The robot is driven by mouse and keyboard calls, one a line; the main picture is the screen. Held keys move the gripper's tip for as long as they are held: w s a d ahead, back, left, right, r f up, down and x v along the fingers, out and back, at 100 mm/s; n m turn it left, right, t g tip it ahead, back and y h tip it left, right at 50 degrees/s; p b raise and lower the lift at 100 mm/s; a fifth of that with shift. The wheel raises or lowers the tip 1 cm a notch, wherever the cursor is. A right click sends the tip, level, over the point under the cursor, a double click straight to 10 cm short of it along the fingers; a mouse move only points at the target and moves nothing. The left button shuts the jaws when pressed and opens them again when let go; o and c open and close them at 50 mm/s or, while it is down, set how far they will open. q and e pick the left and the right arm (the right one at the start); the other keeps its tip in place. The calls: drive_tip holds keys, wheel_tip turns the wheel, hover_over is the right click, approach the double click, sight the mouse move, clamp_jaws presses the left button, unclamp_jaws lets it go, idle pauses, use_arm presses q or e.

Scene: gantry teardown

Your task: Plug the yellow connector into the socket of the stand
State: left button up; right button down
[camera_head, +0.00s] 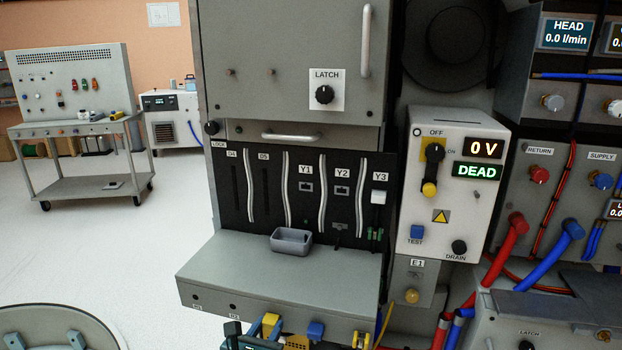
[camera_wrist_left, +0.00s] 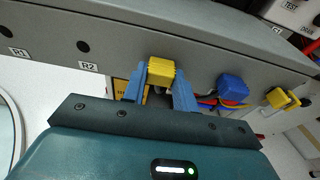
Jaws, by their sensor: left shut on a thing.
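A yellow connector (camera_head: 270,322) shows at the bottom of the head view, in front of the grey stand's lower front face. In the left wrist view the yellow connector (camera_wrist_left: 162,72) sits between the blue fingertips of my left gripper (camera_wrist_left: 160,88), which is shut on it. In the head view my left gripper (camera_head: 264,336) shows only in part at the bottom edge. The connector is close to the front face; I cannot tell whether it touches it. I cannot make out a socket behind it. My right gripper is not in view.
A blue connector (camera_head: 315,331) and another yellow part (camera_head: 360,340) are to the right along the same face. Holes labelled R1 and R2 (camera_wrist_left: 84,46) are to the left. A grey bin (camera_head: 291,240) stands on the ledge. The panel (camera_head: 477,170) reads 0 V, DEAD.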

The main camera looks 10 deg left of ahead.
use_arm(q)
drive_tip(key=shift+c, duration=1.2)
drive_tip(key=shift+s+a, duration=0.1)
drive_tip(key=shift+s, duration=0.55)
drive_tip(key=shift+f+p+v, duration=0.25)
drive_tip(key=shift+p+v, duration=0.1)
drive_tip(key=shift+v, duration=0.85)
drive_tip(key=shift+f+p+v, duration=0.25)
drive_tip(key=shift+p+v, duration=0.1)
drive_tip(key=shift+v, duration=0.85)
